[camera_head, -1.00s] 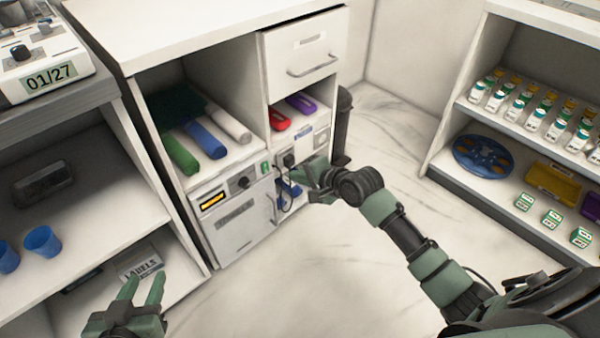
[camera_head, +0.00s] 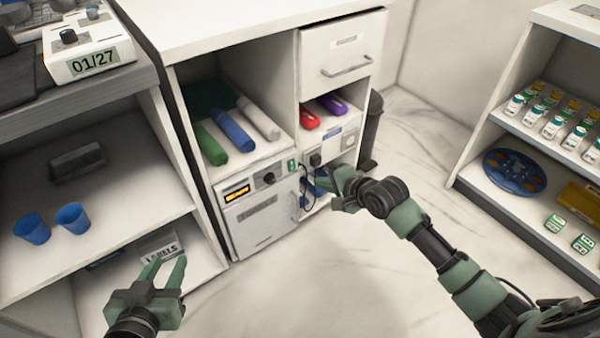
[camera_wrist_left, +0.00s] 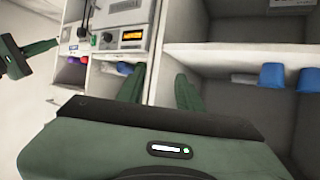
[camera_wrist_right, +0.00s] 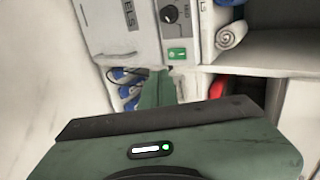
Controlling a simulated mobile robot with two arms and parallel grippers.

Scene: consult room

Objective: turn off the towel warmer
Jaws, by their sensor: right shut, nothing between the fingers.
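The towel warmer (camera_head: 255,215) is a white box with a door in the cabinet's lower left bay. Its front has a lit orange display (camera_head: 237,192), a black knob (camera_head: 269,178) and a small green switch (camera_head: 291,166). The right wrist view shows the switch (camera_wrist_right: 177,54) and knob (camera_wrist_right: 169,14) close up. My right gripper (camera_head: 340,190) is shut and empty, to the right of the warmer. In the right wrist view its fingers (camera_wrist_right: 157,88) appear just below the switch; contact is not visible. My left gripper (camera_head: 165,270) is open and empty, low at left.
A black plug (camera_head: 315,159) with a hanging cable sits on the panel right of the switch, close to my right gripper. Rolled towels (camera_head: 235,130) lie above the warmer. Shelves with blue cups (camera_head: 72,217) stand left. The floor in front (camera_head: 320,270) is clear.

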